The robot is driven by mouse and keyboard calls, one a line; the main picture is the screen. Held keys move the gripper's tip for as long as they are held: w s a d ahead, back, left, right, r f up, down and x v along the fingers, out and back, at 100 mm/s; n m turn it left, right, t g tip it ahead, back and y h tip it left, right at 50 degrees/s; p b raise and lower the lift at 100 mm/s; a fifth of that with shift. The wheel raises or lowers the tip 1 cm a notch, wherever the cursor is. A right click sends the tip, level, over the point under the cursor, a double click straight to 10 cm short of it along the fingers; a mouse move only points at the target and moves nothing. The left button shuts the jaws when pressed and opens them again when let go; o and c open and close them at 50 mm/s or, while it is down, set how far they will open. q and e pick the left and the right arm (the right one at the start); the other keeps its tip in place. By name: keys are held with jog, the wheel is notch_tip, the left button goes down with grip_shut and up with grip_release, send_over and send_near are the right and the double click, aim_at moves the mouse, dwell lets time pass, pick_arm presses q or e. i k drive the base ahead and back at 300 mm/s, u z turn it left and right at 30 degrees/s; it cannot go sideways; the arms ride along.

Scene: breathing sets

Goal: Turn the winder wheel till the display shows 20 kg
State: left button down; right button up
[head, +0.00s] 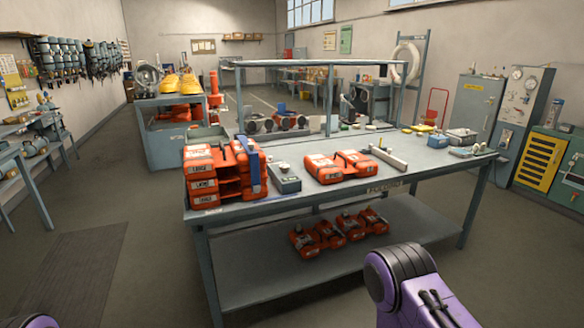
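I cannot clearly identify the winder wheel or a display reading kg. A grey round wheel-like thing (147,77) stands on the grey cabinet at the back left. A small grey box (285,180) sits on the workbench beside the orange cases; any readout on it is too small to read. Part of my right arm, purple and dark, shows at the bottom right, in front of the bench. A bit of my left arm shows in the bottom left corner. Neither gripper is in view.
The workbench (240,212) holds stacked orange cases (203,176) and more orange units (338,165). Orange units (330,236) lie on its lower shelf. A grey cabinet (172,140) stands behind left. A gauge panel (522,95) and yellow-fronted cabinet (540,160) stand right.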

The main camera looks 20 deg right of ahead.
aim_at(283, 168)
jog(key=z, duration=0.8)
jog(key=i, duration=1.35)
jog(key=u, duration=0.2)
